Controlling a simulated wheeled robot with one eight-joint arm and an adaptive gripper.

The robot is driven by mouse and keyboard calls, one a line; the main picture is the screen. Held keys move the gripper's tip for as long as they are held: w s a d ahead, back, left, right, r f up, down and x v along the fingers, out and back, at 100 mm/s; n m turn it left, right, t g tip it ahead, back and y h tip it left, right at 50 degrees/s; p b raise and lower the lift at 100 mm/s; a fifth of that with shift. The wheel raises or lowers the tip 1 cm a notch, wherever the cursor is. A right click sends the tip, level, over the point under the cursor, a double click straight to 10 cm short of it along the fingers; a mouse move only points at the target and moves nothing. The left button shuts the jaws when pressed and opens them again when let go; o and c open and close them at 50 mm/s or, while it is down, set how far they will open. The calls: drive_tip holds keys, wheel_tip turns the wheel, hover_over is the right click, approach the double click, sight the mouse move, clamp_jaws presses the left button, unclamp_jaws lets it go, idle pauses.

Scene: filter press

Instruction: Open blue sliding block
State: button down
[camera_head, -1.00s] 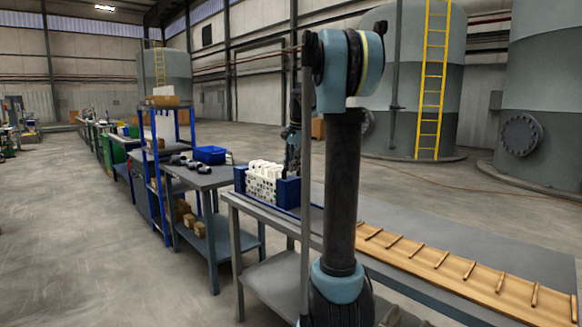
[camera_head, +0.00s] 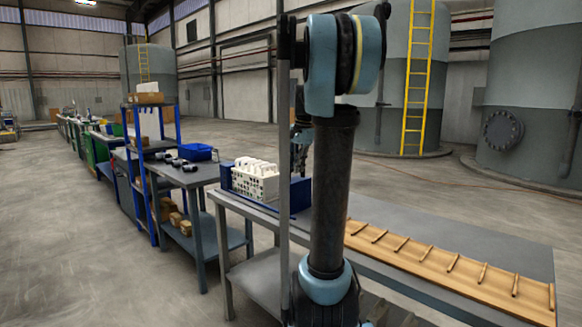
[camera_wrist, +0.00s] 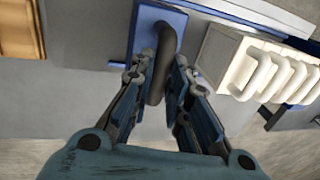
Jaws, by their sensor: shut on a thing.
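The blue sliding block (camera_wrist: 172,18) shows at the top middle of the wrist view, with a dark curved handle (camera_wrist: 160,62) on its face. My gripper (camera_wrist: 166,70) has its two fingers on either side of this handle and is shut on it. In the head view the blue block (camera_head: 301,194) stands at the far end of the grey table, right of the white plates (camera_head: 256,181), partly hidden by my arm. My gripper is mostly hidden there behind my arm. The white plates (camera_wrist: 262,72) also show right of the block in the wrist view, with a gap between.
A wooden board with pegs (camera_head: 450,268) lies along the right part of the grey table (camera_head: 500,255). A second table with a blue bin (camera_head: 198,152) and a blue shelf rack (camera_head: 152,180) stand to the left. The floor at left is clear.

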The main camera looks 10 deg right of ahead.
drive_tip(key=c, duration=1.5)
unclamp_jaws()
drive_tip(key=shift+c, duration=0.2)
drive_tip(key=shift+r, duration=0.1)
wheel_tip(320, 180, up, 12)
drive_tip(key=s+d, duration=0.1)
drive_tip(key=shift+s+d+f, duration=0.15)
drive_tip(key=shift+s+f, duration=0.1)
drive_tip(key=shift+s, duration=0.15)
drive_tip(key=s+a+f+n, duration=0.2)
drive_tip(key=s+f+n, duration=0.1)
drive_tip(key=s+f, duration=0.7)
drive_tip(key=s+a+f+n, duration=0.2)
drive_tip(key=s+f+n, duration=0.2)
drive_tip(key=s+f, duration=0.6)
drive_tip(key=s+a+f+n+h, duration=0.1)
drive_tip(key=s+a+f+n, duration=0.2)
drive_tip(key=s+f, duration=0.8)
wheel_tip(320, 180, down, 5)
drive_tip(key=shift+r+n, duration=0.2)
drive_tip(key=shift+n, duration=0.5)
